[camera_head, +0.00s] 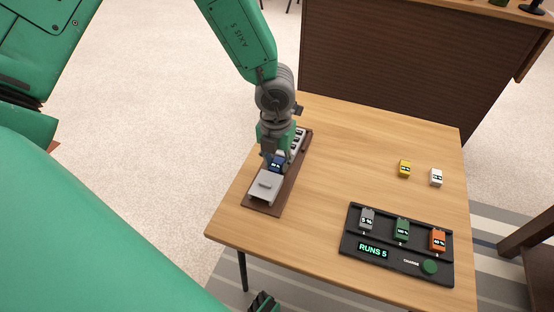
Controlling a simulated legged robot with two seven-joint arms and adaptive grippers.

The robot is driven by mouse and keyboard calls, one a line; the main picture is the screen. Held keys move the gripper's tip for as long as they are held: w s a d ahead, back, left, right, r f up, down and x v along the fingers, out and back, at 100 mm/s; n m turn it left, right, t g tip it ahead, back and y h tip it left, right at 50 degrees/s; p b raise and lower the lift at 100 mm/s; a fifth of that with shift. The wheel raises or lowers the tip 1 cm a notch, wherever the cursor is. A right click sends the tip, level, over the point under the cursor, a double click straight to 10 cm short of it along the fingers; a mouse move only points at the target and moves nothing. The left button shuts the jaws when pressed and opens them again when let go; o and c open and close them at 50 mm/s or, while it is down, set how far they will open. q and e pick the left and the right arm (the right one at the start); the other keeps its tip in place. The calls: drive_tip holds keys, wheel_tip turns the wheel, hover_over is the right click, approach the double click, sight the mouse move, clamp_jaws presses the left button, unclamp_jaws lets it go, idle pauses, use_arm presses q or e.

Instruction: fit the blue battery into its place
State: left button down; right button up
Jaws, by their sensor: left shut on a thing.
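My left gripper (275,160) is shut on the blue battery (277,164), which has a small display on its face. It holds the battery over a brown board (259,206) at the left side of the wooden table. On the board are a light grey block (265,187) at the near end and a grey piece with several dark openings (298,141) at the far end. The gripper partly hides the middle of the board, so I cannot tell whether the battery touches it.
A black charger panel (400,267) reading "RUNS 5" holds a grey battery (366,219), a green battery (401,229) and an orange battery (437,240). A yellow battery (404,168) and a white battery (436,177) stand behind it. The table's middle (335,165) is clear.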

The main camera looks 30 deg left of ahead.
use_arm(q)
drive_tip(key=c, duration=1.2)
unclamp_jaws()
drive_tip(key=shift+a+r, duration=0.1)
drive_tip(key=shift+r, duration=5.8)
